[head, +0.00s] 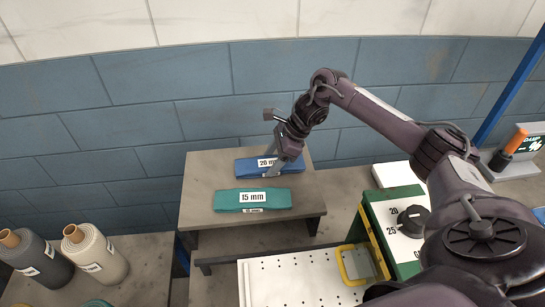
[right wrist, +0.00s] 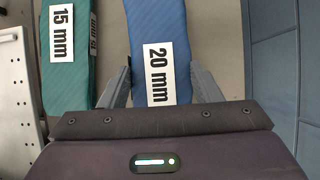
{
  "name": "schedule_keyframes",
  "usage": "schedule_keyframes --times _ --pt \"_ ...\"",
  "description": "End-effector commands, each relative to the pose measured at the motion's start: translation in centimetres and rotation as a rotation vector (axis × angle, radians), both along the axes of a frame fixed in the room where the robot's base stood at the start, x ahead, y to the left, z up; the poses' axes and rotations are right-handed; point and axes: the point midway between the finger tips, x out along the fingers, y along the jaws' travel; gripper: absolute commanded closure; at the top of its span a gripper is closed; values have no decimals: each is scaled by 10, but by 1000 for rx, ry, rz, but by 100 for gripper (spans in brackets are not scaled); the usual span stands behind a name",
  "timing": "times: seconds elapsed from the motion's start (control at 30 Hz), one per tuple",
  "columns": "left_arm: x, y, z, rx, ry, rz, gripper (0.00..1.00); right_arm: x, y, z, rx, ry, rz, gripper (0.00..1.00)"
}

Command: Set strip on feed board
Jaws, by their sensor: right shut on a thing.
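A blue strip labelled 20 mm (head: 248,168) lies at the back of a grey-brown raised stand, and a green strip labelled 15 mm (head: 225,200) lies in front of it. My right gripper (head: 280,168) is at the right part of the blue strip. In the right wrist view its fingers lie on either side of the blue strip (right wrist: 153,28), shut on it, with the green strip (right wrist: 62,82) apart to the left. A white perforated board (head: 285,285), likely the feed board, is at the bottom, partly cut off. My left gripper is not in view.
The stand (head: 200,170) backs onto a blue block wall. A green box with a black dial (head: 412,222) stands to the right, near a yellow frame (head: 347,265). Dark (head: 32,255) and beige (head: 98,255) fabric rolls stand at lower left.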

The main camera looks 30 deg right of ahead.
Motion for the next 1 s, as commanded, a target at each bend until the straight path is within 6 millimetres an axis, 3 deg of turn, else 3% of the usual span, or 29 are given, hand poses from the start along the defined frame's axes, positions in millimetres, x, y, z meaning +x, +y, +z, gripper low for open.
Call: schedule_keyframes --times 0.13,0.17,0.3,0.73,0.93,1.0 --pt "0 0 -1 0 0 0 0 0 0 0 -1 0 -1 69" --pt "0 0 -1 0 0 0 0 0 0 -1 -2 1 0 38" --pt "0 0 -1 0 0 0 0 0 0 -1 -2 1 0 21" --pt "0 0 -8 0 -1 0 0 -2 -6 9 -2 -2 -1 21" --pt "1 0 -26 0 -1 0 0 -11 -26 43 -5 -5 -3 21" --pt "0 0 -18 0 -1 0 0 -15 -34 62 -6 -6 -2 21"
